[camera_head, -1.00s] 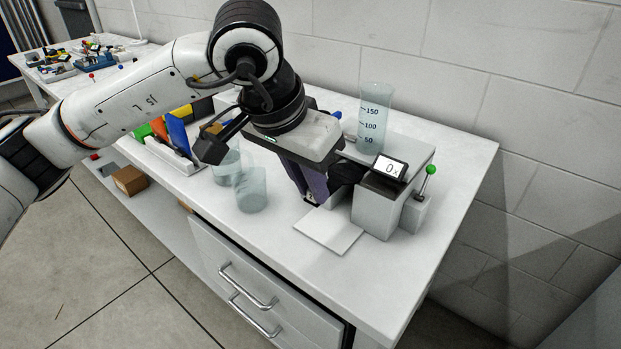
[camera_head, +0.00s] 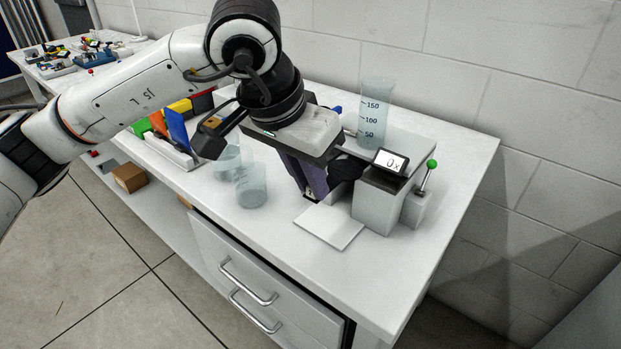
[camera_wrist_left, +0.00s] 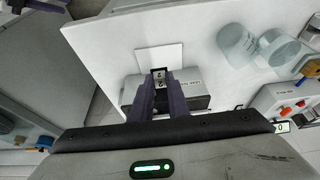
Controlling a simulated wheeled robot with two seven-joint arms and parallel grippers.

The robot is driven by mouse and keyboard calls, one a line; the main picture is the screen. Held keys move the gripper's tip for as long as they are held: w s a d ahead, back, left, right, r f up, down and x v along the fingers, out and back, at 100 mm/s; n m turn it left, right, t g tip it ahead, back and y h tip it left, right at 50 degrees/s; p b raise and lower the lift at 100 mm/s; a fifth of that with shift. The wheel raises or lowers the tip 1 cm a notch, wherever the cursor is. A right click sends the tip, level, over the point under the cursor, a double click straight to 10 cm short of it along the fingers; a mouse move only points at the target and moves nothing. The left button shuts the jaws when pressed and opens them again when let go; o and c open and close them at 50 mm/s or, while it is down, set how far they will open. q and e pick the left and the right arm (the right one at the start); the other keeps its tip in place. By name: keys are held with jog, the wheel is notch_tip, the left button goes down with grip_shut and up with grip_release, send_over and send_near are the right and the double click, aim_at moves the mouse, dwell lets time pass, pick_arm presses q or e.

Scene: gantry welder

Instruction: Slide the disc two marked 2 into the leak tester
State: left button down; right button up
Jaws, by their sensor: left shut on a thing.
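The leak tester (camera_head: 378,204) is a grey box with a small display reading 0x and a green-knobbed lever, standing on the white bench. In the left wrist view its labelled side (camera_wrist_left: 195,85) shows beside my fingers. My left gripper (camera_head: 312,196) points down just left of the tester, behind a flat white plate (camera_head: 330,226). In the left wrist view the gripper (camera_wrist_left: 160,82) is shut on a small dark piece marked 2, the disc two (camera_wrist_left: 159,77). The fingers hide most of the disc, and I cannot tell whether it touches the tester.
Two clear beakers (camera_head: 250,186) stand left of my gripper. A tall graduated beaker (camera_head: 375,108) stands behind the tester. A rack of coloured plates (camera_head: 178,130) is at the back left. The front right of the bench is clear.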

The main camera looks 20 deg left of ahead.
aim_at(346, 169)
pick_arm(q)
jog(key=shift+w+d+p, duration=0.2)
jog(key=shift+w+d, duration=0.3)
jog(key=shift+w, duration=0.85)
jog(key=shift+w+d+p, duration=0.25)
jog(key=shift+w+d, duration=0.2)
jog(key=shift+w, duration=0.85)
jog(key=shift+w+d+p, duration=0.2)
jog(key=shift+w+d, duration=0.3)
jog(key=shift+w, duration=0.85)
dwell(0.6)
jog(key=c, duration=1.6)
grip_release()
jog(key=v, duration=1)
jog(key=shift+a+r, duration=0.1)
jog(key=shift+r, duration=0.05)
jog(key=shift+s, duration=0.1)
